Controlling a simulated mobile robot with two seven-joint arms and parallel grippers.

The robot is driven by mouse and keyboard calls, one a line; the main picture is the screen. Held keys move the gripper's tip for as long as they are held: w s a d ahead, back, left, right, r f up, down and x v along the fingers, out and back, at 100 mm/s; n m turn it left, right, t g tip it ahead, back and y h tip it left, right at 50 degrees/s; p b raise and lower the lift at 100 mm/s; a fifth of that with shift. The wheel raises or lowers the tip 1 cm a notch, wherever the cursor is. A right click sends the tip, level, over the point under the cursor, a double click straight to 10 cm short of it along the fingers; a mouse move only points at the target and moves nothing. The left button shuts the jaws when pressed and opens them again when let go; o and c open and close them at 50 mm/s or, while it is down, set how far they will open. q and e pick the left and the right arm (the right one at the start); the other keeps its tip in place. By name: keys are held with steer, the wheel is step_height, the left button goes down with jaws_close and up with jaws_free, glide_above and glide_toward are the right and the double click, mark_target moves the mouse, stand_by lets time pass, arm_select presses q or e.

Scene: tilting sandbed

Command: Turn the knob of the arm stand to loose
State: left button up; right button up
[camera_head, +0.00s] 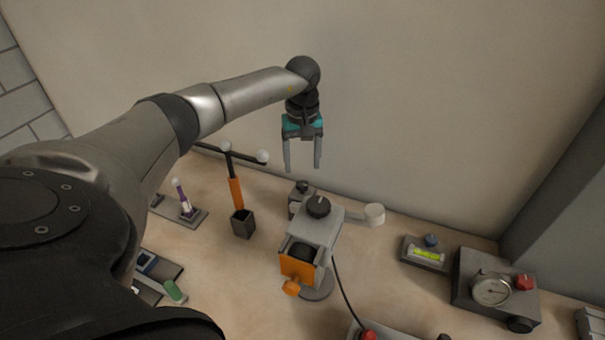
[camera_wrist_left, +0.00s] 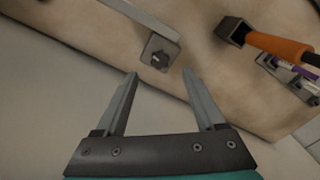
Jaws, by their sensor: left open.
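The arm stand (camera_head: 296,208) is a small grey block behind the orange-fronted box, partly hidden by it. Its dark knob (camera_head: 303,186) sits on top. In the left wrist view the knob (camera_wrist_left: 160,59) shows on the block's end face, with a grey bar (camera_wrist_left: 138,14) running off to the upper left. My left gripper (camera_head: 302,168) is open and empty, fingers pointing down, just above the knob in the head view. In the left wrist view the knob appears just beyond the gap between its fingertips (camera_wrist_left: 160,74). My right gripper is not in view.
A grey box with an orange front (camera_head: 298,269) and black top knob (camera_head: 318,207) stands close in front. An orange-handled tool (camera_head: 236,192) rises from a dark cup at left. A gauge box (camera_head: 465,284) and level (camera_head: 426,253) sit right. The wall is close behind.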

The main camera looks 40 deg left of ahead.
mark_target(302, 184)
arm_select(q)
step_height(302, 184, down, 6)
steer(key=shift+f, duration=0.1)
steer(key=shift+c, duration=0.2)
jaws_close()
stand_by(0.5)
